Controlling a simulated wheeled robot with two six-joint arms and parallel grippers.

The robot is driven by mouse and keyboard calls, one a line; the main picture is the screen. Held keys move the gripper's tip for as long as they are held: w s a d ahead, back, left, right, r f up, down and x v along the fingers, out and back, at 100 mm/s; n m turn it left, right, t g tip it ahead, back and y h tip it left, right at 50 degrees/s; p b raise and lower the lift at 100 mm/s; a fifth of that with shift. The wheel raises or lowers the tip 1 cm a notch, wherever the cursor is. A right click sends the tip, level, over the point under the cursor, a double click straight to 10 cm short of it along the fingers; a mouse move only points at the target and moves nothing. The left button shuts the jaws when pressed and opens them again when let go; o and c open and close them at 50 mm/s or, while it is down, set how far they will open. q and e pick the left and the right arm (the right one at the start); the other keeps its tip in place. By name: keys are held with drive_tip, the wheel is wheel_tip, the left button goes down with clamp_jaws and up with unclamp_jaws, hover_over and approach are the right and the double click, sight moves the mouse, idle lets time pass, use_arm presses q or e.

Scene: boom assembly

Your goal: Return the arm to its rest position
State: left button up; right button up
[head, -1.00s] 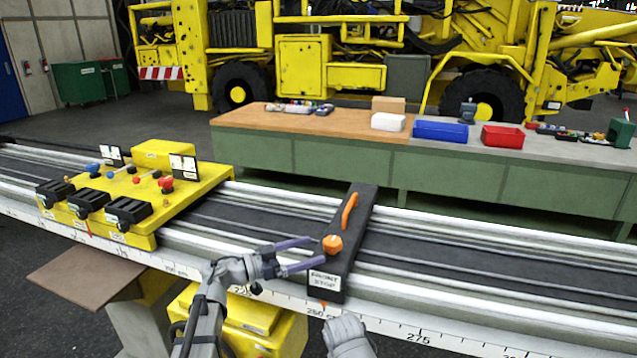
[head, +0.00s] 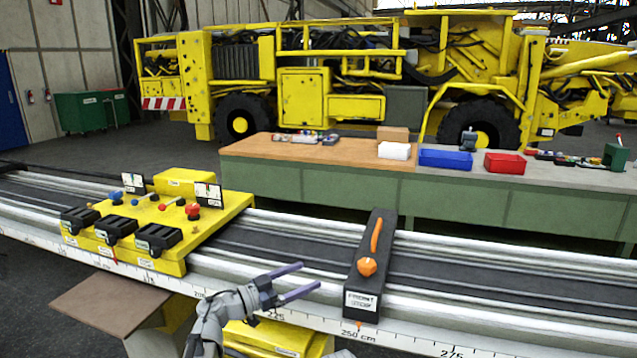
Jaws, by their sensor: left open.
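My left gripper (head: 297,279) is in the head view, low and left of centre, over the near edge of the rail (head: 480,337). Its two purple fingers are apart with nothing between them. The black stop block (head: 371,285) with an orange knob (head: 367,267) and an orange lever (head: 376,236) sits across the rail to the right of the fingers, apart from them.
A yellow carriage (head: 228,203) with black boxes and levers sits on the rail at left. A green-sided workbench (head: 350,196) with blue (head: 446,159) and red (head: 505,163) bins stands behind the rail. A large yellow machine (head: 303,103) stands farther back. The rail right of the stop block is clear.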

use_arm(q)
drive_tip(key=w+a+r+n+t+y+p, duration=0.6)
drive_tip(key=n+t+y, duration=0.35)
drive_tip(key=y, duration=0.45)
drive_tip(key=s+a+f+n+g+y+p, duration=0.2)
drive_tip(key=s+a+f+n+g+y, duration=0.15)
drive_tip(key=s+f+g, duration=0.6)
drive_tip(key=s+d+f+m+g+p, duration=0.1)
drive_tip(key=s+d+f+g, duration=0.1)
drive_tip(key=s, duration=0.5)
drive_tip(key=s+d+f+m+g+p, duration=0.1)
drive_tip(key=s+d+f+m+g, duration=0.1)
drive_tip(key=s, duration=0.6)
drive_tip(key=s+d+f+m+g+p, duration=0.1)
drive_tip(key=s+d+f+g, duration=0.2)
drive_tip(key=s+g, duration=0.3)
drive_tip(key=shift+s+d+f+m, duration=0.3)
drive_tip(key=shift+s+f+m, duration=0.1)
drive_tip(key=shift+s+f, duration=0.35)
